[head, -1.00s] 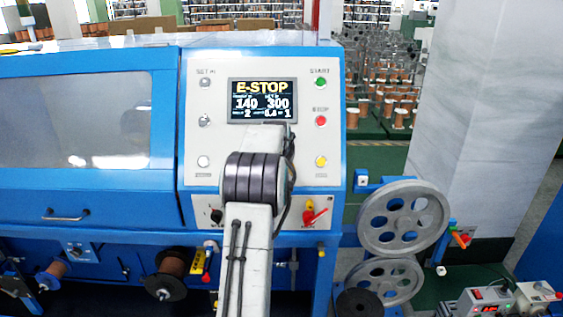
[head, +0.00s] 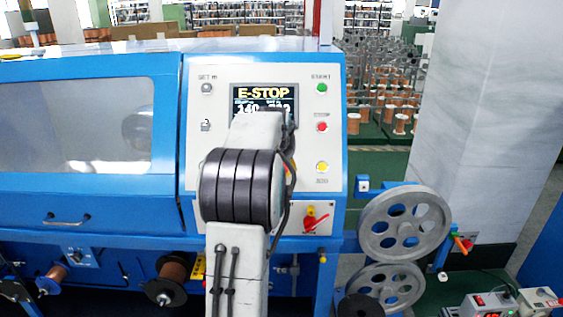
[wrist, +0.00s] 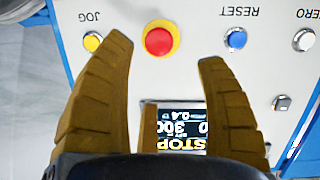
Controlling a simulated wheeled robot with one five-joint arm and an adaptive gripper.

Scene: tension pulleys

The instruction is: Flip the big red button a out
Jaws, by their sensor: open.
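The big red button (wrist: 158,41), round on a yellow collar, shows at the top of the wrist view, between and slightly beyond my fingertips. My gripper (wrist: 165,52) is open and empty, with its two brown fingers spread to the left and right of the button. Whether a finger touches the panel cannot be told. In the head view my arm hides the gripper and the big red button. The control panel (head: 217,135) carries a screen (head: 265,91) reading E-STOP, whose lower part is covered by my arm.
The wrist view is upside down and shows a yellow JOG button (wrist: 93,41), a blue RESET button (wrist: 236,38) and a white ZERO button (wrist: 303,39) near the fingers. A red-handled switch (head: 314,222) sits lower right on the machine. Grey pulleys (head: 404,224) stand to the right.

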